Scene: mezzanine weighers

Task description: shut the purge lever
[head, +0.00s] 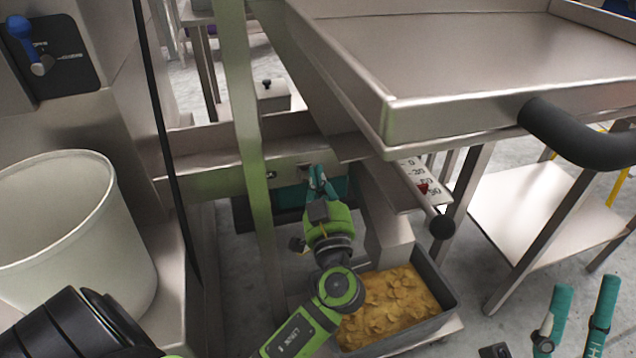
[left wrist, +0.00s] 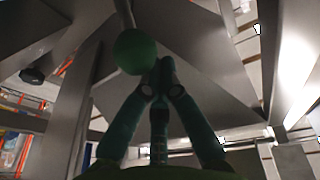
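My left gripper (head: 316,180) reaches in under the steel frame, its fingertips together with nothing seen between them. In the left wrist view its fingers (left wrist: 160,68) meet at the tips, next to a green ball knob (left wrist: 135,52) on a thin rod. I cannot tell whether they touch the knob. In the head view this knob does not show clearly. No lever carries a readable purge label. A blue-handled lever (head: 22,32) sits on a black plate at upper left, its small print unclear. My right gripper (head: 578,315) is open and empty at lower right.
A black knob on a rod (head: 442,227) stands beside a scale plate with a red pointer (head: 422,188). A grey bin of yellow chips (head: 448,292) stands below. A steel tray (head: 390,130) overhangs on the right.

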